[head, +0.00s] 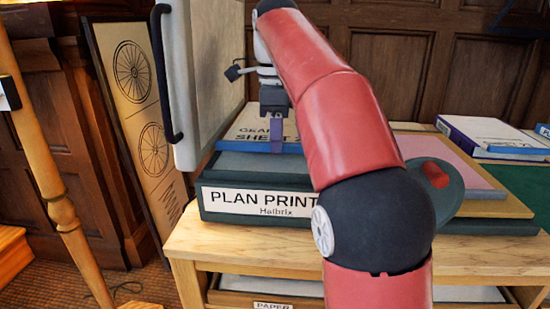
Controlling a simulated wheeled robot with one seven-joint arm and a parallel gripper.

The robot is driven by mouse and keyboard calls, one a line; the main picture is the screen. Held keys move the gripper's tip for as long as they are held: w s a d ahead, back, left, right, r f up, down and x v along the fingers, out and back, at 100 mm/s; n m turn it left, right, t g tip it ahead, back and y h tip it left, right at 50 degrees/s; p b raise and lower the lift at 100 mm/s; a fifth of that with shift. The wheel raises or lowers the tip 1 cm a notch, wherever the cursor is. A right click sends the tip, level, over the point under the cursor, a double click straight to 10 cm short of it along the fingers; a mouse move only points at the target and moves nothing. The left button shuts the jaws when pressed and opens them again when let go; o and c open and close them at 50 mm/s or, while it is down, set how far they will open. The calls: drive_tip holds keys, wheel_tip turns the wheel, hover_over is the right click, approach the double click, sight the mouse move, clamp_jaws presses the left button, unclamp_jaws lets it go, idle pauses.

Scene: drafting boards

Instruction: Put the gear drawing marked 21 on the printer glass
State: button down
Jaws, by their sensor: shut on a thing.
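The gear drawing (245,138) is a flat board with a white top and blue edge. Its lettering reads "GEAR" and "SHEET"; the number is hidden behind my gripper. My gripper (276,146) is shut on the drawing's near edge. The drawing is over the plan printer (205,207), whose front label reads "PLAN PRINT" and "Halbrix". A strip of the grey printer glass (240,163) shows below the drawing's near edge. I cannot tell whether the drawing touches the glass. The printer lid (205,70) stands open at the left, with a black handle. My arm hides the drawing's right part.
The printer stands on a wooden table (195,245) with a drawer labelled "PAPER" (272,305) below. Right of my arm lie a pink board (455,160) and a tan board (510,207). Blue-edged boards (490,135) lie on a green surface (530,185) farther right.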

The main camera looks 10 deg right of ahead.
wheel_tip(320, 180, down, 4)
drive_tip(key=shift+r+b, duration=0.15)
drive_tip(key=shift+b, duration=0.65)
drive_tip(key=shift+a, duration=0.15)
drive_tip(key=shift+f, duration=0.25)
drive_tip(key=c, duration=1.4)
unclamp_jaws()
drive_tip(key=shift+c, duration=0.2)
